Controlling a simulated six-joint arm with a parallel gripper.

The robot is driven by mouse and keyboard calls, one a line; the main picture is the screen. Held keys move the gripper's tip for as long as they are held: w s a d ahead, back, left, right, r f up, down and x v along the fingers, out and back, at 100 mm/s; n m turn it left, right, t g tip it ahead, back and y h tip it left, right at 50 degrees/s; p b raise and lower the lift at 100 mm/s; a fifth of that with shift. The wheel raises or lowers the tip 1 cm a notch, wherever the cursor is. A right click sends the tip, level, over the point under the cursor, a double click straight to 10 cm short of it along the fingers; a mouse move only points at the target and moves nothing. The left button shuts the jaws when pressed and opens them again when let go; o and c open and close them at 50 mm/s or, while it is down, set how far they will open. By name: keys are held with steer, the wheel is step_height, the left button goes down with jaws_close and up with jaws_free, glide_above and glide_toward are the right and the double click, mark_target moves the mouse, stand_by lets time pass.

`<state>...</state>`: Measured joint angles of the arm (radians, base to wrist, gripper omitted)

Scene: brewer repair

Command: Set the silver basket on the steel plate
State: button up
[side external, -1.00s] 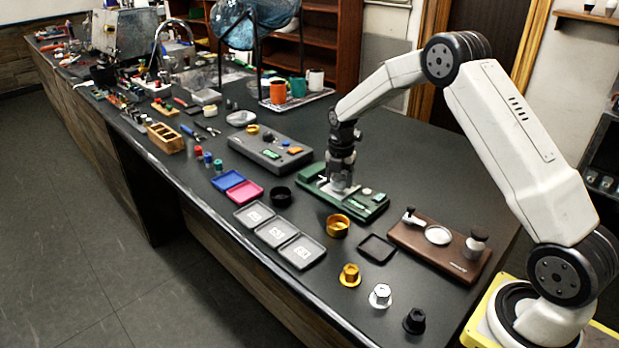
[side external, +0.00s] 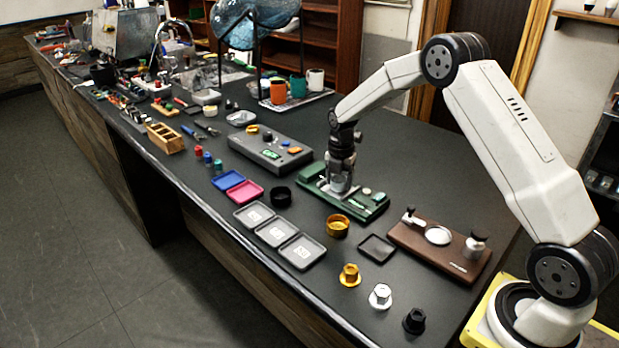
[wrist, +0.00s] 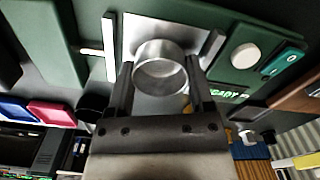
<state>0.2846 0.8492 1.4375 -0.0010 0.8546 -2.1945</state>
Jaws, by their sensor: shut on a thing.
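The silver basket (wrist: 160,66) is a short, open metal cup between the two fingers of my gripper (wrist: 160,88) in the wrist view. My gripper is shut on it. In the side view, my gripper (side external: 341,178) points straight down over the green station, with the silver basket (side external: 341,185) at its tips. The steel plate (wrist: 190,38) is a bright flat panel on the green station, behind the basket in the wrist view. The basket overlaps the plate; I cannot tell whether its bottom touches it. The basket hides part of the plate.
The green station (side external: 372,208) carries a white round button (wrist: 244,55) and a teal switch (wrist: 282,58). A gold basket (side external: 338,226) and a black basket (side external: 280,196) stand nearby. A grey control box (side external: 270,153) and a brown tamping stand (side external: 440,248) flank the station.

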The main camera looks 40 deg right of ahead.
steer(key=shift+f, duration=0.2)
stand_by(0.7)
steer(key=o, duration=1.2)
steer(key=shift+s, duration=0.1)
steer(key=shift+r, duration=3.5)
